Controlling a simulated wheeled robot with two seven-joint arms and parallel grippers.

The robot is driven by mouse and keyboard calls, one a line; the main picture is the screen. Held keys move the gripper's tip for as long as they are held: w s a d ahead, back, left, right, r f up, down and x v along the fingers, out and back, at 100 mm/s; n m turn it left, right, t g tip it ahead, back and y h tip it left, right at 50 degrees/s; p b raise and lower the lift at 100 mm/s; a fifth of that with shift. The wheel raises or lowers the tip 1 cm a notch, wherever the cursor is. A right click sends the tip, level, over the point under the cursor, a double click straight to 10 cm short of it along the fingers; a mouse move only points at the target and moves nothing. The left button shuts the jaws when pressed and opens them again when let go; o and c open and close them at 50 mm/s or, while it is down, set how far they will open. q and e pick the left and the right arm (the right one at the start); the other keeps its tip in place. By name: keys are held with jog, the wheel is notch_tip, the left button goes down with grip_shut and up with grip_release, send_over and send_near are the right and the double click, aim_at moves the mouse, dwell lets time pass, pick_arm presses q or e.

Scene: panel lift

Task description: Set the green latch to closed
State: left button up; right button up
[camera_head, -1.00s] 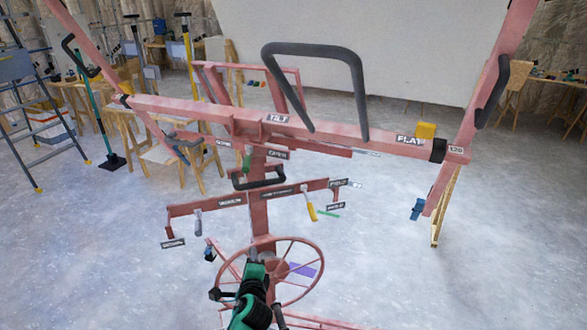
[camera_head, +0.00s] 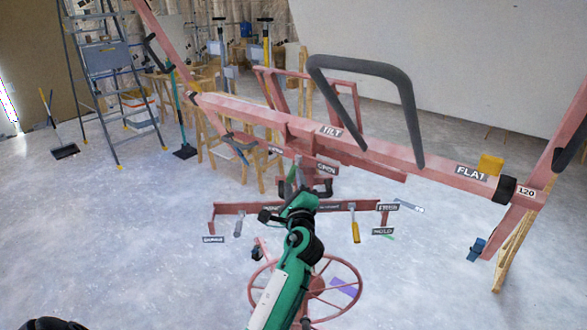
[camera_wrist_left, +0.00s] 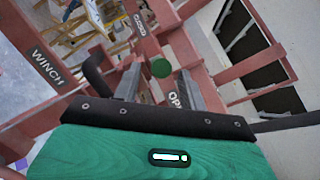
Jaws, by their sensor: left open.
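The green latch shows its round green knob (camera_wrist_left: 160,68) in the left wrist view, just ahead of my left gripper (camera_wrist_left: 158,84). The gripper is open, with one grey finger on each side of the knob. I cannot tell whether a finger touches it. An OPEN label (camera_wrist_left: 175,99) is partly hidden near the right finger, and a smaller label (camera_wrist_left: 139,24) sits farther up the pink frame. In the head view my left gripper (camera_head: 294,180) is at the centre post below the TILT beam, beside the OPEN label (camera_head: 326,169); it mostly hides the latch there.
The pink panel lift has a dark loop handle (camera_head: 408,110) above its beam. A lower crossbar carries a yellow-handled lever (camera_head: 355,230), and a pink handwheel (camera_head: 258,300) stands below. A stepladder (camera_head: 108,75) is at left.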

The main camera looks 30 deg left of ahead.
aim_at(292, 174)
pick_arm(q)
jog(key=shift+p+x, duration=0.45)
jog(key=shift+x, duration=1.6)
jog(key=shift+s, duration=0.1)
grip_shut()
